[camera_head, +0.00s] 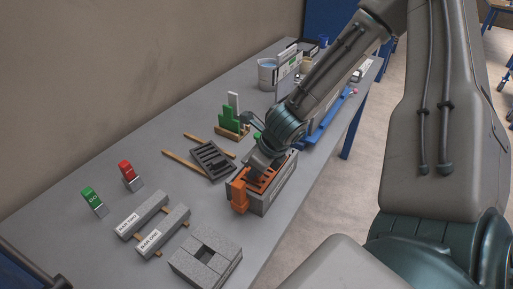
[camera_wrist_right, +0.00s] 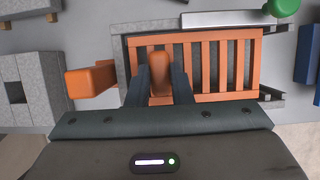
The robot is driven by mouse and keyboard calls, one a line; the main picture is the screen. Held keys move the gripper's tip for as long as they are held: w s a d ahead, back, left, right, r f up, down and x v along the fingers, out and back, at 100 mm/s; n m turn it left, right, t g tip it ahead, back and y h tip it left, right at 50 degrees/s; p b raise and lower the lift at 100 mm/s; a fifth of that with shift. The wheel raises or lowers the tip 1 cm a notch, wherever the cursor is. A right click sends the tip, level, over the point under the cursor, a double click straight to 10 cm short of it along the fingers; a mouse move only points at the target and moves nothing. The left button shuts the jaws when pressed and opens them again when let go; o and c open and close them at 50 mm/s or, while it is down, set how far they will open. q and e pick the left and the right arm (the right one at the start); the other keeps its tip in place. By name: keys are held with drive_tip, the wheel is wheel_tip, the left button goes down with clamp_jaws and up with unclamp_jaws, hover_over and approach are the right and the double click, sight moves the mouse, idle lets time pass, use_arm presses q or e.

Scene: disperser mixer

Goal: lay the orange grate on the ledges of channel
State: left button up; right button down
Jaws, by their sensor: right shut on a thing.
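The orange grate (camera_head: 262,181) lies over the grey channel (camera_head: 266,202), near the table's front edge in the head view. The right wrist view shows the slotted grate (camera_wrist_right: 222,65) over the channel (camera_wrist_right: 119,46), whose walls show along its far side and at both ends. My right gripper (camera_wrist_right: 160,78) is shut on the grate's upright orange grip near its left part. In the head view my right gripper (camera_head: 260,166) comes down on the grate from above. I cannot tell whether the grate rests fully on the ledges. My left gripper is not in view.
An orange block (camera_head: 239,196) stands at the channel's near end. A dark grate (camera_head: 212,160) lies on wooden strips to the left. Labelled grey blocks (camera_head: 142,214), a square grey block (camera_head: 206,255) and green and red markers (camera_head: 128,172) stand nearer. The table's left side has free room.

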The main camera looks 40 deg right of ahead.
drive_tip(key=c, duration=1.2)
unclamp_jaws()
drive_tip(key=p+v, duration=0.3)
drive_tip(key=shift+r, duration=0.35)
drive_tip(key=p+v, duration=0.6)
drive_tip(key=v, duration=0.1)
drive_tip(key=shift+s, duration=0.2)
drive_tip(key=shift+d, duration=0.1)
